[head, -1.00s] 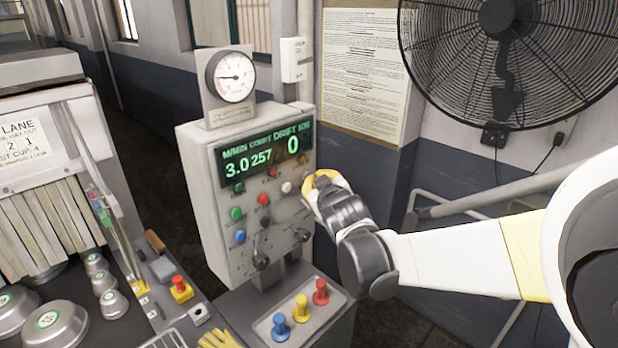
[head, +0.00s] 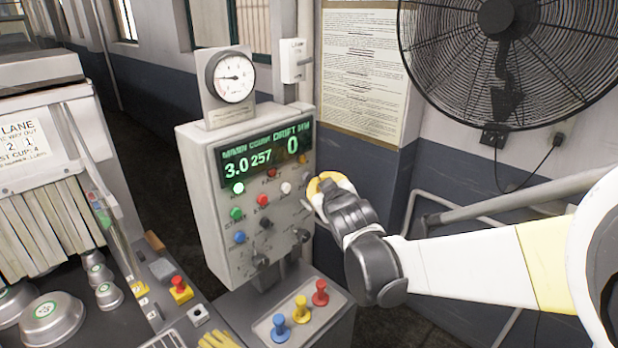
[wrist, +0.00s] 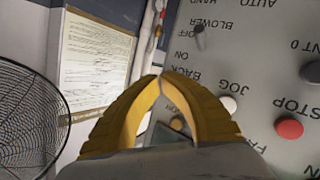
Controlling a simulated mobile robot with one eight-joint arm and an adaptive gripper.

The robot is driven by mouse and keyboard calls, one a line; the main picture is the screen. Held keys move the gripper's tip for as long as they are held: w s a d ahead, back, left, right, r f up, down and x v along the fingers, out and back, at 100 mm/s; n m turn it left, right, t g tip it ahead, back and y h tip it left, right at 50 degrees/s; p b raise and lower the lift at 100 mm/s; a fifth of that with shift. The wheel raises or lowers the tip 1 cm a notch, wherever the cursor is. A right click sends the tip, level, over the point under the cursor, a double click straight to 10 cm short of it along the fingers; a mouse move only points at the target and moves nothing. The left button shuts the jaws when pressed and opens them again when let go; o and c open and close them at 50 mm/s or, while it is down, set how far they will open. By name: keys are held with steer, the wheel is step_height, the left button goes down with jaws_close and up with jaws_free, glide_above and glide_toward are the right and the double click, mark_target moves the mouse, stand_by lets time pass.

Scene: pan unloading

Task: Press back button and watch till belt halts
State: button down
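The grey control panel (head: 225,255) stands at centre with coloured buttons and knobs. Its green display (head: 265,157) reads 3.0, 257 and 0. My gripper (head: 312,190) is at the panel's right edge. In the wrist view its yellow fingers (wrist: 160,76) meet at the tips, with nothing seen between them. The upside-down words JOG and BACK (wrist: 184,72) show right beside the fingers. A white button (wrist: 228,104) sits by JOG. Any button behind the fingers is hidden, and I cannot tell whether the tips touch the panel. A green button (head: 238,188) is lit. I cannot make out the belt.
A red STOP button (wrist: 289,128) is near the white one. Blue, yellow and red knobs (head: 300,308) stand below the panel. A red button on a yellow box (head: 181,289) and metal pans (head: 52,318) are at left. A large fan (head: 500,70) is at right.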

steer(key=s+d, duration=0.3)
steer(key=shift+s+d, duration=0.1)
steer(key=shift+d, duration=0.3)
stand_by(0.3)
stand_by(0.4)
steer(key=s+d+f+m+g+h+b, duration=0.1)
steer(key=s+d+f+b, duration=0.3)
steer(key=s, duration=0.6)
steer(key=s+d+f+m+g+h+b, duration=0.1)
steer(key=s+d+f+m+g+b, duration=0.3)
steer(key=s+d+f, duration=0.3)
steer(key=s+d+f+m+g+h+b, duration=0.2)
steer(key=s+d+f, duration=0.4)
steer(key=s, duration=0.6)
steer(key=shift+s+f+m+g+b, duration=0.3)
steer(key=shift+s+f+m+b, duration=0.15)
steer(key=shift+f+b, duration=0.4)
